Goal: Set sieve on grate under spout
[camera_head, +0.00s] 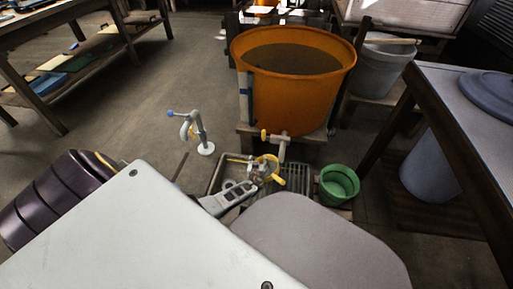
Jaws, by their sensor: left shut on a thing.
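A small yellow sieve (272,161) is at the middle of the view, partly hidden by my left gripper (264,176). My left arm comes in from the lower left, and the gripper is shut on the sieve. The slatted metal grate (297,176) lies on the floor behind and to the right of the gripper. The sieve overlaps the grate's left part in the picture; I cannot tell whether they touch. A pale spout (281,148) with an orange-tipped handle sticks out low on the orange vat (300,92), just above the sieve in the picture. My right gripper is not in view.
A green bucket (339,184) stands right of the grate. A white stand with a blue tip (201,135) is on the floor to the left. A table (470,125) is at the right, a shelf bench (75,65) at the far left.

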